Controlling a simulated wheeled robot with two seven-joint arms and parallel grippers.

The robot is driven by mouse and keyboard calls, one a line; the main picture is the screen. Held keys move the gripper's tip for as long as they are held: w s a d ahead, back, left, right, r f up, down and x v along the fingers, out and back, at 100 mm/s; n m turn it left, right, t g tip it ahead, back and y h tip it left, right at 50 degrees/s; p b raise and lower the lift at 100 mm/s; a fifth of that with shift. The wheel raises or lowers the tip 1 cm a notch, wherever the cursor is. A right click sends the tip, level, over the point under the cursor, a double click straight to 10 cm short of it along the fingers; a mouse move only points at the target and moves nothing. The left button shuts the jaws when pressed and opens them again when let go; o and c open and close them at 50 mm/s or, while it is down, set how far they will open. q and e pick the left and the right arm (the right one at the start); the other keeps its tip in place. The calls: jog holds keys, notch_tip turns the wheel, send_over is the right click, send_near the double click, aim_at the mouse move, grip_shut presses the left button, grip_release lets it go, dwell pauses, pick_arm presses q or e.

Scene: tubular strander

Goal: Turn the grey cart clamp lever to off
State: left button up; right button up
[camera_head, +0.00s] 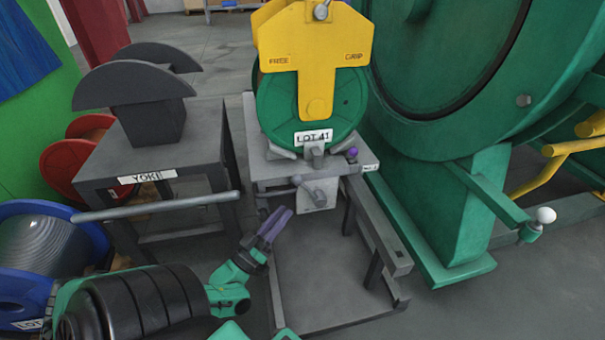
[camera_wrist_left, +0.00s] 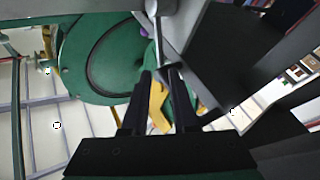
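My right gripper is not in view.
The cart carries a green spool (camera_head: 275,105) under a yellow FREE/GRIP plate (camera_head: 300,75). A purple knob (camera_head: 352,152) stands near the lever. A grey bar (camera_head: 155,207) crosses in front of the YOKE table (camera_head: 205,135). The green machine (camera_head: 430,200) stands at right.

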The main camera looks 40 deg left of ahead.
aim_at(308, 190)
pick_arm(q)
jog(key=b+x, duration=0.2)
jog(key=x, duration=0.7)
jog(key=shift+b, duration=0.35)
grip_shut()
jog(key=shift+f, duration=0.15)
dwell(0.5)
